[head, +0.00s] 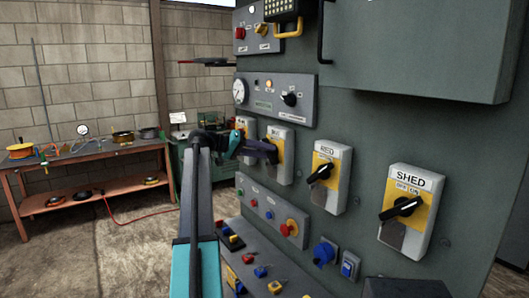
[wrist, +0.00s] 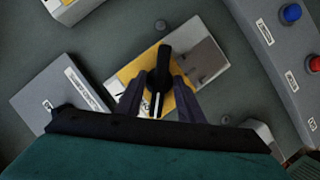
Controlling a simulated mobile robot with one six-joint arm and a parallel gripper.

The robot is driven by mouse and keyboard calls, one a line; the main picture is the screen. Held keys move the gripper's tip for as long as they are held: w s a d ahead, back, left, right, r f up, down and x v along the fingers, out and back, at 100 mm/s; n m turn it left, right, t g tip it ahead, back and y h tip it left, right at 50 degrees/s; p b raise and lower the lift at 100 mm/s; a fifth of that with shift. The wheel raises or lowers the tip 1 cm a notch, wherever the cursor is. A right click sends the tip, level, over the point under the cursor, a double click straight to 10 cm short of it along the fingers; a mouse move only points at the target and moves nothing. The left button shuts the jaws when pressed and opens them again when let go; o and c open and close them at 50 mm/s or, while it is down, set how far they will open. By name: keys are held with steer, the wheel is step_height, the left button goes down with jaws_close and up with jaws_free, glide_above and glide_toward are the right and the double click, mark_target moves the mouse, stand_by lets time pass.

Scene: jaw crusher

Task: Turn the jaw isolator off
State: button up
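Several isolators with yellow faces and black rotary handles sit in a row on the grey panel. In the head view my gripper (head: 268,153) is at the second isolator from the left (head: 286,136), and its fingers hide most of that handle. The label there is too small to read, so I cannot confirm it is the jaw one. In the wrist view the black handle (wrist: 160,70) stands between my two fingers (wrist: 158,90) on the yellow plate (wrist: 127,70). The fingers are apart, one on each side, with a visible gap to the handle.
To the right are an isolator (head: 327,175) with a hard-to-read label and the SHED isolator (head: 410,210). A gauge box (head: 275,98) is above and a button strip (head: 270,210) below. A large cabinet (head: 420,50) juts out at upper right. A workbench (head: 90,158) stands left.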

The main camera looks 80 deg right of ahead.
steer(key=shift+w, duration=0.1)
steer(key=b+v, duration=0.2)
steer(key=v, duration=1.1)
steer(key=shift+w+a+b, duration=0.25)
steer(key=shift+b, duration=0.05)
steer(key=shift+r, duration=0.1)
